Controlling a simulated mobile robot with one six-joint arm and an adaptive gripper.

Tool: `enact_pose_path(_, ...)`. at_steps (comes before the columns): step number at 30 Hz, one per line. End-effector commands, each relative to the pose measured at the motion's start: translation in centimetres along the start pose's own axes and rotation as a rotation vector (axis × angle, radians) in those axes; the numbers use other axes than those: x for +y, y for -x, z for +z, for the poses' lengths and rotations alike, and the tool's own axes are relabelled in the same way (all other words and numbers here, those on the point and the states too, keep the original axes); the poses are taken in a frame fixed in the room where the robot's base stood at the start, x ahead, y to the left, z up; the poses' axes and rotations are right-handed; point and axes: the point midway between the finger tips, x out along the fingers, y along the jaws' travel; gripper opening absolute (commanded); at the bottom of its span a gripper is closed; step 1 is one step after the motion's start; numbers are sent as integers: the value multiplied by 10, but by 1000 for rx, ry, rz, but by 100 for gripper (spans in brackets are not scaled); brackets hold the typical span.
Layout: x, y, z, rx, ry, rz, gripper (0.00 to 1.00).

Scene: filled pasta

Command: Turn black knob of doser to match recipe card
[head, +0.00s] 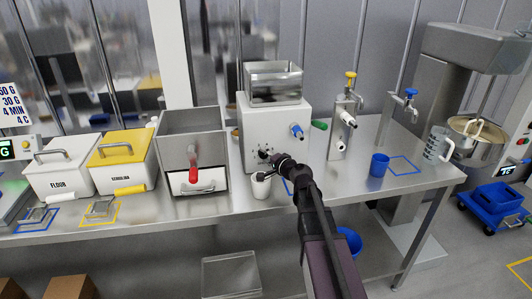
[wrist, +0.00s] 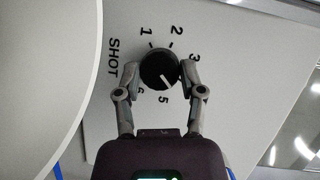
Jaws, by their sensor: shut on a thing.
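The black knob (wrist: 157,66) sits on the white face of the doser (head: 268,120). In the wrist view its white pointer line points down and slightly right, close to the 5. The printed numbers 1, 2, 3, 5 and 6 show around it with the word SHOT; the 4 is hidden by a finger. My gripper (wrist: 160,72) is shut on the knob, one finger on each side. In the head view my gripper (head: 271,158) reaches the lower front of the doser. A card (head: 11,103) at the far left reads 50 G, 30 G, 4 MIN, 4 C, partly cut off.
A white cup (head: 261,187) stands just below my gripper. A blue-tipped valve (head: 297,131) sticks out to its right. A blue cup (head: 379,164) and a clear jug (head: 438,144) stand right.

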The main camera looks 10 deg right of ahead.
Motion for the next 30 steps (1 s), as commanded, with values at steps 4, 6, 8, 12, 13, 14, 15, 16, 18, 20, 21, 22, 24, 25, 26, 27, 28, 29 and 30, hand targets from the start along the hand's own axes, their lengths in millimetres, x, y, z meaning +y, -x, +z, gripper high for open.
enact_pose_path(4,-2,-1,-3,12,53,25,4)
enact_pose_path(6,-2,-1,-3,13,70,34,4)
enact_pose_path(8,-2,-1,-3,13,79,38,4)
enact_pose_path(12,-1,-1,-3,14,88,43,4)
enact_pose_path(13,-1,-1,-3,14,88,43,4)
enact_pose_path(14,-1,-1,-3,14,88,43,4)
enact_pose_path(15,-1,-1,-3,14,88,43,4)
enact_pose_path(16,-1,-1,-3,14,88,43,4)
enact_pose_path(18,-1,-1,-3,14,88,43,4)
enact_pose_path(20,-1,-1,-3,14,87,43,4)
enact_pose_path(21,-1,-1,-3,14,87,43,54)
enact_pose_path(22,-1,-1,-3,14,87,43,63)
enact_pose_path(24,-1,-1,-3,13,87,43,84)
enact_pose_path(25,-1,-1,-2,12,87,43,86)
enact_pose_path(26,-1,-1,-2,11,87,43,86)
enact_pose_path(27,-1,-1,-2,11,88,43,86)
enact_pose_path(28,-1,-1,-2,10,88,43,86)
enact_pose_path(29,-1,-1,-2,10,88,43,86)
enact_pose_path(30,-1,-1,-2,10,88,43,86)
